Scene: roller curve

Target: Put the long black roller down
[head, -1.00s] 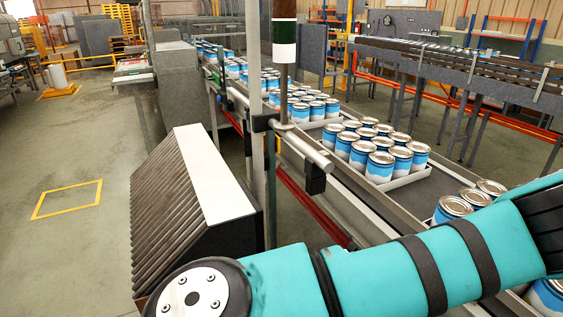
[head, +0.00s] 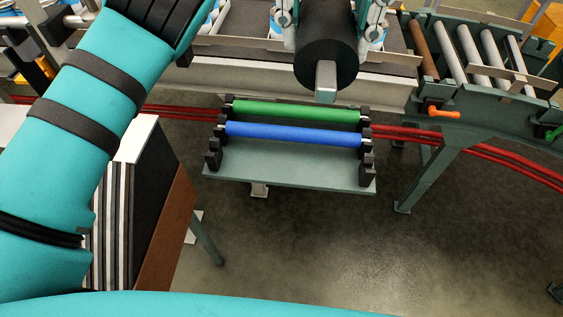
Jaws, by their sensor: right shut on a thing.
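The long black roller (head: 326,50) shows nearly end-on at the top middle of the head view, with a pale metal shaft end pointing toward me. My right gripper (head: 329,22) is shut on it, one finger on each side. The roller is held in the air; its far end is hidden. Below it in the picture is a grey-green rack (head: 290,172) with black end supports. A green roller (head: 296,112) lies at its back and a blue roller (head: 293,134) in front of that. The front supports hold no roller. My left gripper is not in view.
A conveyor with grey rollers (head: 468,50) and one brown roller (head: 421,48) stands at the right, with an orange handle (head: 443,113). Red rails (head: 408,133) run behind the rack. A dark, brown-sided block (head: 158,205) stands at left. The floor in front is clear.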

